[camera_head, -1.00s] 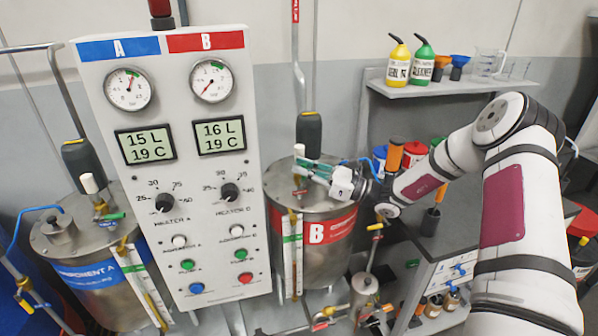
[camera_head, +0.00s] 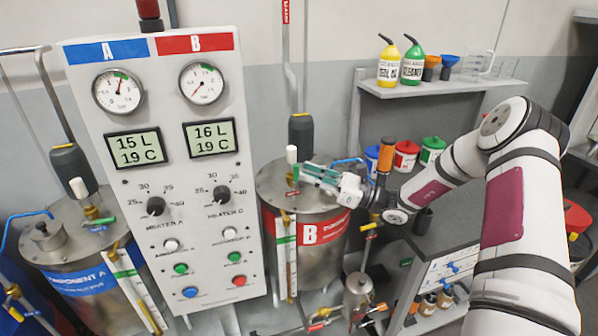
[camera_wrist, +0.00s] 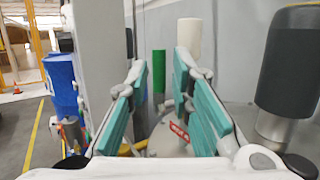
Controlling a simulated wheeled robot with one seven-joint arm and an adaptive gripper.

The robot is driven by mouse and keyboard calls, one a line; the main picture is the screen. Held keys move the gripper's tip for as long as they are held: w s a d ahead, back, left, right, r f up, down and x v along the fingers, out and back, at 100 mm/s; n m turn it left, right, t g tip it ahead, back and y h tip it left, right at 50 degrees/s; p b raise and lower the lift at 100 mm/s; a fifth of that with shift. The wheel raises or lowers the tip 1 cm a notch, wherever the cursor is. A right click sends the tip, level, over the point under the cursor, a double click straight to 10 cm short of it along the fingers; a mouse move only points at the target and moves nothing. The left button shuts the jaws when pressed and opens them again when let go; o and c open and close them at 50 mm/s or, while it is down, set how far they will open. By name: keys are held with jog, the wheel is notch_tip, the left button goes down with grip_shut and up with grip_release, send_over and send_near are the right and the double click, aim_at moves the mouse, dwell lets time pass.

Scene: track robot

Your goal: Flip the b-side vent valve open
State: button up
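The B tank (camera_head: 270,190) is a steel drum with a red B label, right of the panel. On its lid stands the vent valve's green handle (camera_head: 296,173), upright; it also shows in the wrist view (camera_wrist: 159,68). A white cap (camera_head: 292,154) stands close by; it also shows in the wrist view (camera_wrist: 189,40). My gripper (camera_head: 307,171) is over the lid, just right of the handle. In the wrist view its teal-padded fingers (camera_wrist: 160,78) are apart. The handle shows in the gap between them, seemingly beyond the tips; contact is not visible.
The control panel (camera_head: 190,130) with gauges and displays stands close on the left. A dark-gripped rod (camera_head: 301,135) rises behind the valve; it looms at right in the wrist view (camera_wrist: 290,65). The A tank (camera_head: 75,245) is farther left. A bench with bottles (camera_head: 405,158) is at right.

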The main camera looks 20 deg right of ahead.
jog(key=v, duration=0.8)
jog(key=shift+a, duration=0.1)
jog(key=s+a+r+n+g+h, duration=0.75)
jog(key=s+a+n+g, duration=0.5)
jog(key=a, duration=0.25)
jog(key=s+d+r+n+t+h, duration=0.2)
jog(key=s+r+n+h, duration=0.3)
jog(key=s, duration=0.4)
jog(key=s+d+r+n+t+h, duration=0.2)
jog(key=s+r+n+t+h, duration=0.2)
jog(key=s, duration=0.5)
notch_tip(320, 180, up, 2)
jog(key=n, duration=0.3)
jog(key=shift+s+h, duration=0.35)
jog(key=shift+s, duration=0.05)
